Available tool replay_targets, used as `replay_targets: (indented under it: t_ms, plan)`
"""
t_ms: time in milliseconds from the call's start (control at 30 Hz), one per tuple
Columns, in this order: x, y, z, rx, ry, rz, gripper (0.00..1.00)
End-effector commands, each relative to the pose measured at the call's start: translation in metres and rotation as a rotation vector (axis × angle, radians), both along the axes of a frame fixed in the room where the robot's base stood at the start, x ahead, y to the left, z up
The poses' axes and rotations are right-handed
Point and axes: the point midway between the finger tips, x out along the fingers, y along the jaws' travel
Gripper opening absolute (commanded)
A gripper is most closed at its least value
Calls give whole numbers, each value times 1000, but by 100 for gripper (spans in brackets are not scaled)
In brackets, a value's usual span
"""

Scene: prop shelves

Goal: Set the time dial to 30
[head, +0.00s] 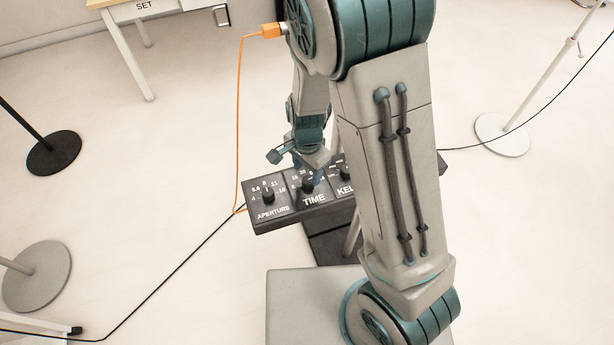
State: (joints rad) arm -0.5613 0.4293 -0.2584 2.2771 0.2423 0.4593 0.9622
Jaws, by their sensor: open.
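A dark control panel (264,229) is partly hidden behind my arm. The knob's pointer is too small to read. My gripper (312,172) is just above and at the TIME dial, partly covering its scale. It holds nothing that I can see, and I cannot tell whether it touches the knob. The APERTURE dial (267,195) is to the left. A third dial (344,174), labelled KEL, is at the right, its label cut off by my arm.
An orange cable (238,120) runs down to the panel's left end. A black cable (170,280) crosses the floor. Round stand bases stand at left (53,153) and right (502,135). A table (130,40) is at the upper left. Open floor lies left of the panel.

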Motion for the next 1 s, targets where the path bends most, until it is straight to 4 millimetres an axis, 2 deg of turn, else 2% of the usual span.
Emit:
replay_targets:
  t_ms: [100, 300, 667, 700, 800, 867, 1000]
  plan:
    - [-1, -1, -19, -2, 5, -2, 51]
    - [0, 0, -36, -1, 2, 0, 51]
    - [0, 0, -41, 0, 0, 0, 51]
    - [0, 0, -41, 0, 0, 0, 48]
    - [0, 0, -40, 0, 0, 0, 20]
    - [0, 0, -40, 0, 0, 0, 6]
    - [0, 0, -40, 0, 0, 2, 6]
